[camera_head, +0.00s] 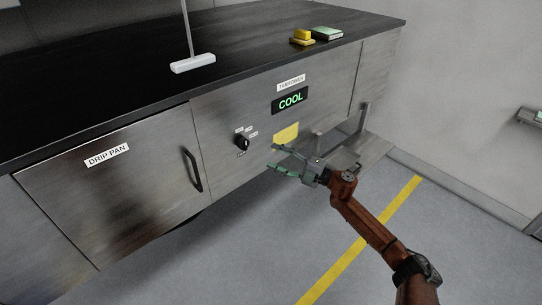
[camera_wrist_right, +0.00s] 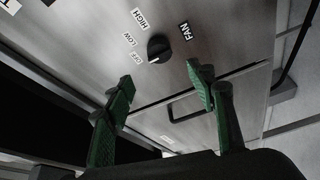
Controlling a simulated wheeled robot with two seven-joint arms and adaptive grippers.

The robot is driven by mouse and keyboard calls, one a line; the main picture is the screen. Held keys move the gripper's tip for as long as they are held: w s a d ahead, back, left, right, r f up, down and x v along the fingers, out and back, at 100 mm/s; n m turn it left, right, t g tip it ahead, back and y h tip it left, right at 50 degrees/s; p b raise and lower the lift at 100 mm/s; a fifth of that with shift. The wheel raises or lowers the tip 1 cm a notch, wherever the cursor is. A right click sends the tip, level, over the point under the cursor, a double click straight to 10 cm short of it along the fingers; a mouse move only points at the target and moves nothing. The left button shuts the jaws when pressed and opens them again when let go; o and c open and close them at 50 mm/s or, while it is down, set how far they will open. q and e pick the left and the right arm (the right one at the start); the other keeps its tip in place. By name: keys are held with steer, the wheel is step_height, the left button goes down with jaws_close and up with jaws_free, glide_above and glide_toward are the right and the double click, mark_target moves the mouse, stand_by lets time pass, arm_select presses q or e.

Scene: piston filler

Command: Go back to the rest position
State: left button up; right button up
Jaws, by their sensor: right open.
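My right gripper (camera_head: 275,158) is open and empty in front of the steel cabinet front, below and right of the black fan knob (camera_head: 242,142). In the right wrist view its two green fingers stand apart, with the gap between the tips (camera_wrist_right: 160,77) below the fan knob (camera_wrist_right: 158,48). The fingers look clear of the knob. The knob has HIGH, LOW and OFF labels and a FAN label (camera_wrist_right: 185,31); I cannot tell its setting for sure. My left gripper is not in view.
The drip pan door (camera_head: 105,195) has a black handle (camera_head: 192,170) and looks closed. A yellow item (camera_head: 302,37) and a green-topped box (camera_head: 327,33) sit on the black counter (camera_head: 110,85). Open floor (camera_head: 260,235) lies in front.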

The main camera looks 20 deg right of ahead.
steer(key=shift+f, duration=0.1)
stand_by(0.3)
